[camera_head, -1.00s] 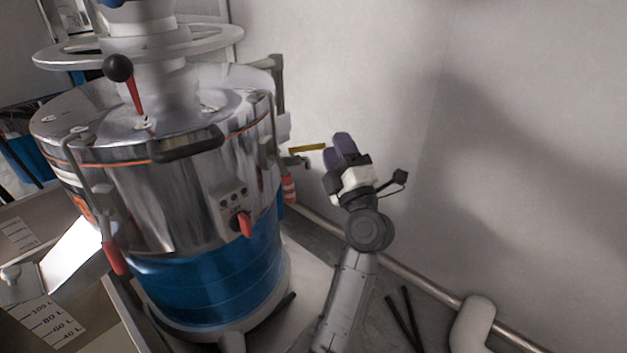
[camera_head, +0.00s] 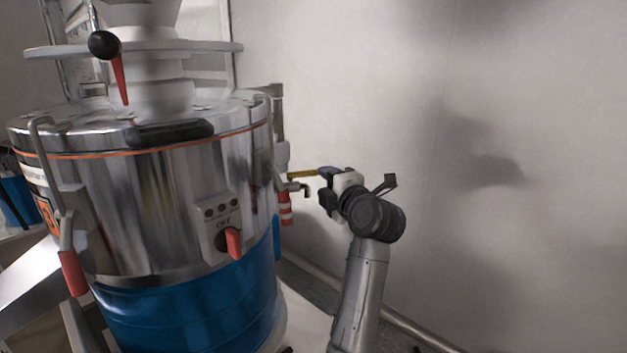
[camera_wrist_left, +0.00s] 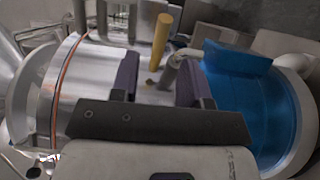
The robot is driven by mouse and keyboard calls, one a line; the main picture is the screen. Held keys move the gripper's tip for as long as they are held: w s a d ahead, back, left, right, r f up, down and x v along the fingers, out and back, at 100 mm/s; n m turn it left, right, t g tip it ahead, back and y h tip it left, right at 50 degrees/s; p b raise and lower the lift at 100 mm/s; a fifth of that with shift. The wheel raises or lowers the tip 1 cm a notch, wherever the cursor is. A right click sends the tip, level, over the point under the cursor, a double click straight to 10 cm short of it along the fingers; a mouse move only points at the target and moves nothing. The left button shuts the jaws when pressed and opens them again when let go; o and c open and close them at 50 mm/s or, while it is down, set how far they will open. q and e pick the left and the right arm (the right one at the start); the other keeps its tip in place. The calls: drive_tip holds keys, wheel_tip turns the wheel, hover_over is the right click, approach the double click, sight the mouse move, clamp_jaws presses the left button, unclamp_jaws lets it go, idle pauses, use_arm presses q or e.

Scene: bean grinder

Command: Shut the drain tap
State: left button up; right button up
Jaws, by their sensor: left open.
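The drain tap has a yellow lever handle (camera_head: 302,173) that sticks out sideways to the right from the far right side of the grinder. Its small grey spout (camera_head: 305,190) is below the lever. My left gripper (camera_head: 322,188) is at the lever's outer end in the head view. In the left wrist view the gripper (camera_wrist_left: 157,78) is open, with its two dark purple pads apart. The yellow lever (camera_wrist_left: 161,38) stands just beyond the gap between them, and the grey spout (camera_wrist_left: 172,70) is near the right pad. I cannot tell whether either pad touches the tap. My right gripper is not in view.
The steel grinder body (camera_head: 160,215) with its blue lower band (camera_head: 195,310) fills the left side.

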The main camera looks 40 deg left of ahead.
sight(315, 174)
use_arm(q)
drive_tip(key=b+x, duration=0.1)
drive_tip(key=x, duration=0.5)
drive_tip(key=shift+w+a+b, duration=0.1)
drive_tip(key=shift+a+b, duration=0.15)
drive_tip(key=shift+b, duration=0.15)
clamp_jaws()
